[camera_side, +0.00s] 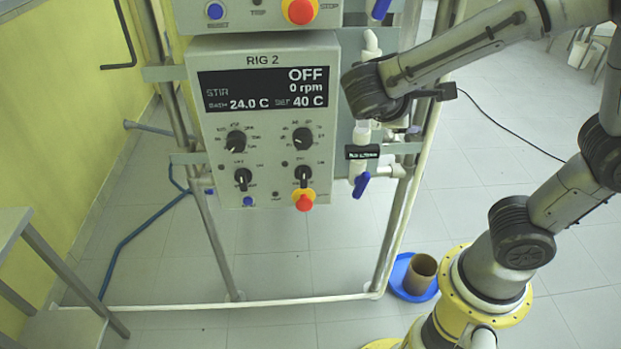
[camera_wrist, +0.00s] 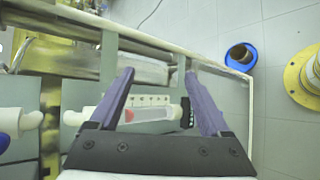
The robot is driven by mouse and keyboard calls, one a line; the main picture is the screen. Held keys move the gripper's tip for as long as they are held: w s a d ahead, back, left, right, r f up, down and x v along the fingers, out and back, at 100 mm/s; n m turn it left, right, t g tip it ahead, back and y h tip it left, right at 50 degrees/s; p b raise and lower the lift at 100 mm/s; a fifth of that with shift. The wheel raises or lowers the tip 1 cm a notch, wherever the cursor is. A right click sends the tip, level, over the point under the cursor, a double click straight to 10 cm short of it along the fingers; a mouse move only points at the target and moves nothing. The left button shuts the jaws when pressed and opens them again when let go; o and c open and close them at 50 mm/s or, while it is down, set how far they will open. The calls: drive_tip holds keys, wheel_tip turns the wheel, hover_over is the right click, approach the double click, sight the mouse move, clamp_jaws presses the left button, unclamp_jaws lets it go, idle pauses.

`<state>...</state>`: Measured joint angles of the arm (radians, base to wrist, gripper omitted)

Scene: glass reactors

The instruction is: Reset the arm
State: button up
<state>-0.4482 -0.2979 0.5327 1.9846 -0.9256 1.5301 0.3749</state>
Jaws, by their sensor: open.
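My gripper (camera_wrist: 158,74) is open in the wrist view, with two purple fingers apart and no object held between them. I cannot tell how far the fingers are from these. In the side view my arm reaches in from the right, and its dark end joint (camera_side: 368,93) is beside the right edge of the RIG 2 control box (camera_side: 262,180). My fingers cannot be made out in the side view.
A white pipe with blue valve handles (camera_side: 361,185) runs down right of the box. The metal frame (camera_side: 210,235) stands on a tiled floor. A brown cup (camera_side: 421,274) sits on a blue dish (camera_side: 400,272) near my base. A grey table (camera_side: 10,228) is at left.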

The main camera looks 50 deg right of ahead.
drive_tip(key=s+d+m+y, duration=0.2)
drive_tip(key=s+m+y, duration=0.25)
drive_tip(key=s, duration=0.35)
drive_tip(key=a+f+t+y, duration=0.1)
drive_tip(key=a+t+y, duration=0.4)
drive_tip(key=a+y, duration=0.2)
drive_tip(key=a, duration=0.2)
drive_tip(key=shift+s+a+f, duration=0.2)
drive_tip(key=shift+s+a, duration=0.1)
drive_tip(key=shift+y, duration=0.25)
